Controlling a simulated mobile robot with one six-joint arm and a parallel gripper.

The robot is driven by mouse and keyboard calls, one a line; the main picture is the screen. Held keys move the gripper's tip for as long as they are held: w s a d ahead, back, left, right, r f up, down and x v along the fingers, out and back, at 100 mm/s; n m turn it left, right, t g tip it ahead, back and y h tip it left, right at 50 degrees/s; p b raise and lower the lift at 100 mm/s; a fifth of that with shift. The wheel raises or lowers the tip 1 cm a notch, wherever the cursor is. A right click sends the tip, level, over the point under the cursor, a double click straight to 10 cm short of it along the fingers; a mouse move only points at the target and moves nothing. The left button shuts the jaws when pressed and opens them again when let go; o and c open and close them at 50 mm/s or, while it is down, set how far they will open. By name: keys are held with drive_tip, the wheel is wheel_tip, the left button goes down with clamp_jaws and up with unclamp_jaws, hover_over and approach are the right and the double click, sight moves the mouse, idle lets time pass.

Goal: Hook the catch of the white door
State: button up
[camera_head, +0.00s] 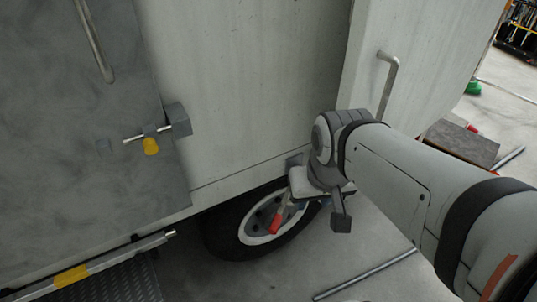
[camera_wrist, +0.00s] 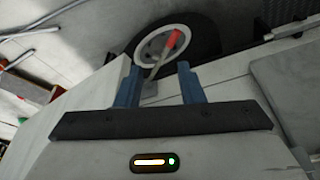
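The white door (camera_head: 425,60) stands at the right of the truck's white side in the head view, at an angle to it, with a bent metal handle (camera_head: 390,80). A catch with a red grip (camera_head: 275,221) shows low on the truck side, in front of the wheel. In the wrist view, its red end (camera_wrist: 173,38) points away beyond my fingertips, and its grey rod runs back toward the gap between them. My gripper (camera_wrist: 160,68) has its two blue fingers apart. The catch's base lies partly behind the fingers; I see no finger closed on it.
A grey door (camera_head: 75,120) with a yellow-gripped bolt (camera_head: 151,145) is at left. A metal bar (camera_head: 365,275) lies on the floor, and a dark-topped box (camera_head: 460,142) stands behind my arm.

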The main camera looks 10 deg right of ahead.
drive_tip(key=shift+w+a+f, duration=0.1)
drive_tip(key=shift+w+f, duration=0.05)
drive_tip(key=shift+w, duration=0.1)
drive_tip(key=shift+c, duration=1.4)
drive_tip(key=w+a+f+n+g+b, duration=0.1)
drive_tip(key=w+f+n+b, duration=0.1)
drive_tip(key=w+f, duration=0.1)
drive_tip(key=w+a+f+n+b, duration=0.2)
drive_tip(key=w+f+b, duration=0.1)
drive_tip(key=w, duration=0.2)
drive_tip(key=w+a+f+n+g+h+b, duration=0.1)
drive_tip(key=w+a+f+n+b, duration=0.1)
drive_tip(key=w+f+b, duration=0.1)
drive_tip(key=shift+w+a+n+g, duration=0.15)
drive_tip(key=shift+w+n+g, duration=0.2)
drive_tip(key=shift+w, duration=0.4)
clamp_jaws()
drive_tip(key=w+a+f+n+b, duration=0.2)
drive_tip(key=w+a+f, duration=0.1)
drive_tip(key=w+f, duration=0.1)
drive_tip(key=w+a+f+n+g+h+b, duration=0.1)
drive_tip(key=w+a+f+n+b, duration=0.1)
drive_tip(key=f, duration=0.5)
drive_tip(key=shift+w+a+f+n+b, duration=0.35)
drive_tip(key=shift+w+a+n, duration=0.4)
drive_tip(key=shift+w+a, duration=0.35)
drive_tip(key=shift+d+g, duration=0.1)
drive_tip(key=shift+g, duration=0.15)
